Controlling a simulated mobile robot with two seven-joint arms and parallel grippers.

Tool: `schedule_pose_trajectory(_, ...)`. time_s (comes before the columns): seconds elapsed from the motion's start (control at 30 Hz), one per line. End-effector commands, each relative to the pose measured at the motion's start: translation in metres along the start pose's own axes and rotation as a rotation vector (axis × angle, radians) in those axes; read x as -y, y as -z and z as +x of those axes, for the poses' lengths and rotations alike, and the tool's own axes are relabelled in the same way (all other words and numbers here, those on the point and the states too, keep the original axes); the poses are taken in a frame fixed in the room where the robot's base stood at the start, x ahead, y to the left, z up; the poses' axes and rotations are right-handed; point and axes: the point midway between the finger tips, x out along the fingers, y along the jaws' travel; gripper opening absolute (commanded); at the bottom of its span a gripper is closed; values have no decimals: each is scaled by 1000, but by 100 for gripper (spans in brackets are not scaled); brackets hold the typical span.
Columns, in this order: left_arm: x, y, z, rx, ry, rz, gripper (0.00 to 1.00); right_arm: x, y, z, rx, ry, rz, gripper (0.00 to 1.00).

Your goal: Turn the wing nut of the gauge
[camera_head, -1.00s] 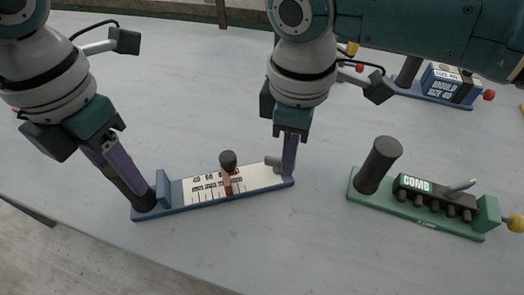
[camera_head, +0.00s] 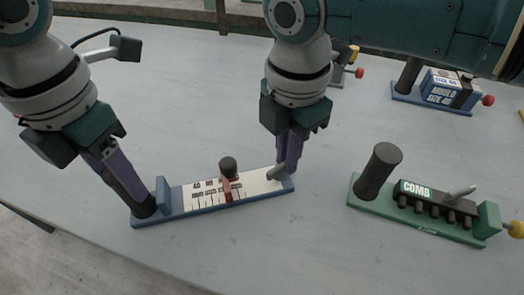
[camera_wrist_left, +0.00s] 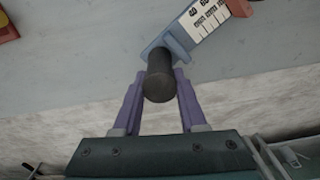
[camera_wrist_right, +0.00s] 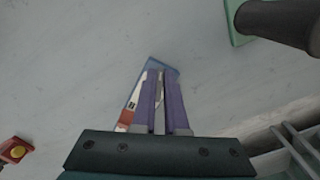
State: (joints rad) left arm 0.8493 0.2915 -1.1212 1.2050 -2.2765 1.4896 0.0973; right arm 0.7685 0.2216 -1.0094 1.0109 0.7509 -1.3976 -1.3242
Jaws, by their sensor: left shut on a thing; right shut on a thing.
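The gauge is a blue bar with a white scale plate (camera_head: 200,196), lying on the table in the head view. A red slider with a dark knob (camera_head: 228,167) stands near its middle. My left gripper (camera_head: 141,200) is shut on the black upright handle (camera_wrist_left: 159,77) at the gauge's left end. My right gripper (camera_head: 284,168) is at the gauge's right end, shut on the grey wing nut (camera_head: 276,173). The right wrist view shows the purple fingers (camera_wrist_right: 160,100) close together over the gauge's end, with the nut mostly hidden between them.
A green comb tool (camera_head: 420,212) with a dark handle stands to the right of the gauge. A blue mould block (camera_head: 441,90) is at the back right. The table in front of the gauge is clear, up to its front edge.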

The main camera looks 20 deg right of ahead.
Motion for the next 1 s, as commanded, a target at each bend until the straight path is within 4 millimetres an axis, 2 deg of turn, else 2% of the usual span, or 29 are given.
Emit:
schedule_pose_trajectory(0.4, 0, 0, 0, 1, 0, 0, 0, -3, 1, 0, -1, 0, -201, 0)
schedule_pose_trajectory(0.97, 0, 0, 0, 2, 0, -1, 0, -3, 1, 0, -2, -1, -230, 0)
schedule_pose_trajectory(1.0, 0, 0, 0, 2, 0, -1, 0, -3, 1, 0, -2, 0, -230, 13)
